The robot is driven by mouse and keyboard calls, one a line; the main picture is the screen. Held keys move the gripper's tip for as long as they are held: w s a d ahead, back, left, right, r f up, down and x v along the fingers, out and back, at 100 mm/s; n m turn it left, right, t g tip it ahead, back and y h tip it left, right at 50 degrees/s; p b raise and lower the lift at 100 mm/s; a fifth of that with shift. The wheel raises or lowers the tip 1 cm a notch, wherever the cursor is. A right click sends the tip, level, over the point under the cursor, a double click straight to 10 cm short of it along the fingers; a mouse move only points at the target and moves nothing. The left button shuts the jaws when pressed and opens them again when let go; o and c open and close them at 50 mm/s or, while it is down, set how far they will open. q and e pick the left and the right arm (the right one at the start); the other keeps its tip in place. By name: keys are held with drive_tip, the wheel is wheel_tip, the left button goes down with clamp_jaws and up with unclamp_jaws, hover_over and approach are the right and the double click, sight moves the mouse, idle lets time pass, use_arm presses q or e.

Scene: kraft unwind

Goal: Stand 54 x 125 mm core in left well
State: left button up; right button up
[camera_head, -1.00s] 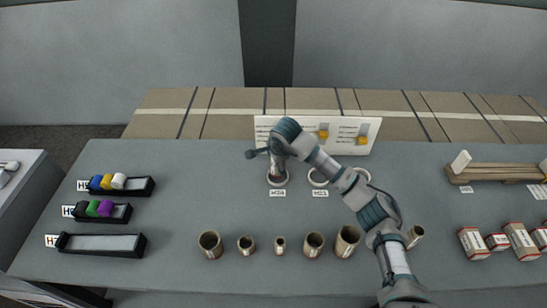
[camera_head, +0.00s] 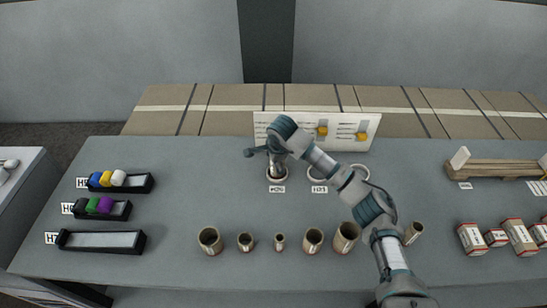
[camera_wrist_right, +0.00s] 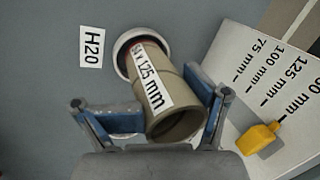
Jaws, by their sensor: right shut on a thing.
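The core labelled 54 x 125 mm (camera_wrist_right: 150,80) is a brown tube. My right gripper (camera_wrist_right: 160,108) is shut on it, with a blue-padded finger on each side of its near end. The far end of the core lies within the white ring of the left well (camera_wrist_right: 122,48), by the H20 label. I cannot tell whether it touches the bottom. In the head view my right gripper (camera_head: 274,154) is above the left well (camera_head: 277,179), and the core (camera_head: 277,168) looks about upright, partly hidden by the gripper. My left gripper is not in view.
Two more white rings stand right of the left well, one labelled H21 (camera_head: 319,189). A white board (camera_head: 350,133) with yellow sliders is close behind. Several brown cores, one at the row's left end (camera_head: 210,240), stand in front. Black trays (camera_head: 100,241) are left; boxes (camera_head: 472,238) are right.

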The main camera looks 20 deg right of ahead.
drive_tip(key=shift+f, duration=0.1)
idle(0.3)
drive_tip(key=shift+f, duration=0.1)
drive_tip(key=o, duration=1.4)
drive_tip(key=shift+o, duration=1.3)
drive_tip(key=v, duration=1.2)
